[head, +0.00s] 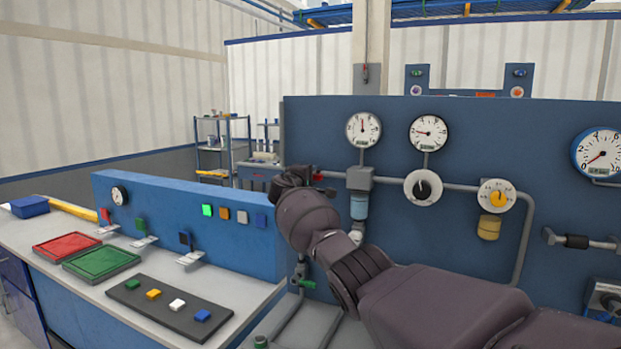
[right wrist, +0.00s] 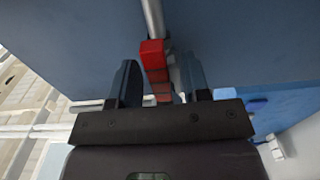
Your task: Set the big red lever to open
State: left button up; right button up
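The big red lever (right wrist: 153,54) shows in the right wrist view, hanging from a grey pipe on the blue panel. In the head view only a small red part of it (head: 318,177) shows beside my gripper. My right gripper (right wrist: 160,76) is open, with one finger on each side of the lever. A gap shows on the lever's right side; whether the left finger touches it I cannot tell. In the head view my right gripper (head: 292,178) is at the panel's left end, its fingers mostly hidden. My left gripper is not in view.
The blue panel (head: 460,137) carries pipes, gauges (head: 363,129) and a black-and-white dial (head: 423,188). A blue filter bowl (head: 359,207) hangs near my right wrist. On the left, a bench (head: 40,240) holds a red tray (head: 67,245), a green tray (head: 101,262) and small switches.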

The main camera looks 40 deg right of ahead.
jog(key=v, duration=1)
jog(key=shift+s+a+b, duration=0.2)
jog(key=shift+a+b, duration=0.1)
jog(key=shift+a, duration=0.05)
dwell(0.7)
